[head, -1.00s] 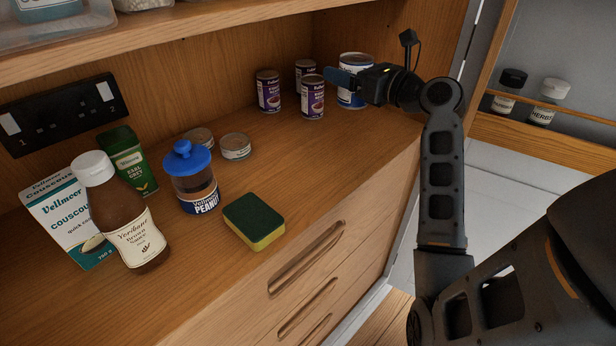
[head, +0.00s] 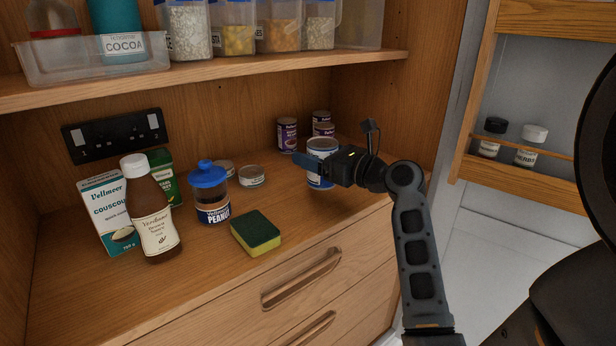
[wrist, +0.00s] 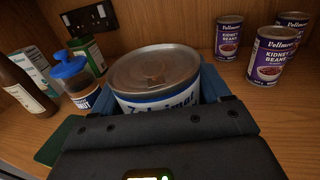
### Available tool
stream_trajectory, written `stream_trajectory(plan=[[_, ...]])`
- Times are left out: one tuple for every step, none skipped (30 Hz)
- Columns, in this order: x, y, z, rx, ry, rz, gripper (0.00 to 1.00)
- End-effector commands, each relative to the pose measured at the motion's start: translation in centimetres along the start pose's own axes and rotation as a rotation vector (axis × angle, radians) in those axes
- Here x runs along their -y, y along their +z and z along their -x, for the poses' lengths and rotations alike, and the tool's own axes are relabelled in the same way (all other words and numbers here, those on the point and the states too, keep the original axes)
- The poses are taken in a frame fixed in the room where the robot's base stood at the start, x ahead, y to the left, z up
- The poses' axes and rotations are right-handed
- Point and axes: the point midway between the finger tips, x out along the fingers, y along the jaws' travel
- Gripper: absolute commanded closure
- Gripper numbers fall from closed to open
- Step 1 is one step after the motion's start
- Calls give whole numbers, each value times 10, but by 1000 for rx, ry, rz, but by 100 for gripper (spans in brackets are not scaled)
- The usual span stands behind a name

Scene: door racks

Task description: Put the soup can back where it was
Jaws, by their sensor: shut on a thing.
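The soup can (head: 323,147) is a wide tin with a metal lid and a blue-and-white label, seen at the right part of the counter in the head view. My gripper (head: 308,162) is shut on it, with a blue finger on either side. In the wrist view the soup can (wrist: 155,72) stands upright between the fingers, its lower part hidden by the gripper. I cannot tell whether its base touches the counter. Several purple kidney beans cans (head: 287,135) stand behind it, and to its right in the wrist view (wrist: 268,58).
A yellow-green sponge (head: 256,233), a blue-lidded peanut jar (head: 212,200), a small tin (head: 251,176), a brown sauce bottle (head: 151,215) and a couscous box (head: 106,205) stand to the left. An upper shelf (head: 230,70) overhangs the counter. Bare counter lies between sponge and soup can.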

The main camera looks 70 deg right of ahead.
Motion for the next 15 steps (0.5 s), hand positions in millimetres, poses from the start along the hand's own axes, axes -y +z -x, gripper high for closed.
stream_trajectory(plan=[[-4,-4,-5,0,1,0,69],[-6,-5,-7,1,1,0,69],[-8,-7,-10,2,0,1,69],[-9,-8,-11,1,0,1,69],[-10,-9,-12,2,0,1,69],[-11,-10,-12,1,-1,1,69],[-11,-13,-13,1,-1,1,69],[-11,-16,-13,1,-1,0,69],[-11,-22,-13,-1,-2,-2,69],[-11,-27,-13,-1,-2,-1,69],[-11,-31,-13,-1,-2,-2,69],[-11,-37,-13,0,-1,-2,69],[-11,-41,-13,-1,-2,-1,69],[-10,-44,-13,-1,-2,-1,69],[-11,-47,-13,0,-2,0,69]])
